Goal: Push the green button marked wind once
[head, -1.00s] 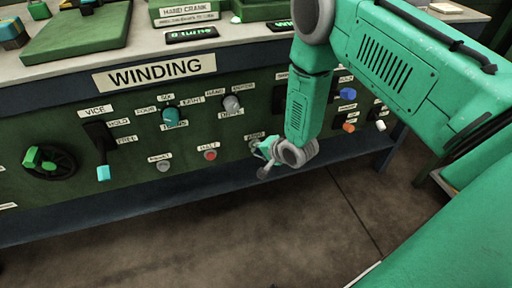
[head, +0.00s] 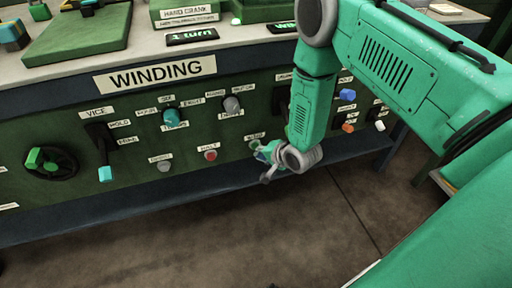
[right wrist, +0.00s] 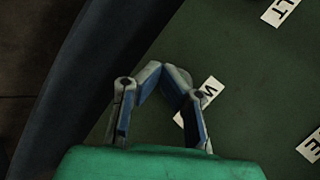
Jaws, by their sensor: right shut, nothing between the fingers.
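The green wind button (head: 254,144) shows as a small patch under its white label (head: 253,135) on the front of the winding panel, mostly behind my right gripper (head: 264,158). My right gripper is shut and empty, with its fingertips at or very near the button; contact cannot be made out. In the right wrist view, the shut fingers (right wrist: 166,76) cover part of the label beginning with W (right wrist: 205,95), and the button itself is hidden. My left gripper is not in view.
The red halt button (head: 211,155) and a grey button (head: 164,165) lie left of the wind button. A grey knob (head: 232,104) and a teal knob (head: 171,117) sit above. A small display (head: 192,36) on the bench top reads 1 turn. Open floor lies below.

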